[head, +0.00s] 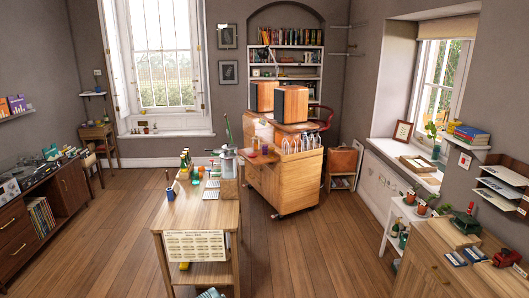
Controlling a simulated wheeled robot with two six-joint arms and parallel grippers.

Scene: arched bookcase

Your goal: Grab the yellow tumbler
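I cannot pick out a yellow tumbler for certain. A small yellow object (184,266) shows on the lower shelf of the wooden table, just below the hanging sign; it is too small and partly hidden to tell what it is. Several small bottles and coloured cups stand on the table top (205,215), among them a green cup (195,181) and a dark blue cup (170,194) holding pens. Neither of my grippers is in view.
A wooden cabinet (268,183) on casters stands behind and right of the table, with two wooden boxes on top. A dark sideboard (60,195) lines the left and a wooden cabinet (430,270) the right. Open plank floor (310,255) lies between.

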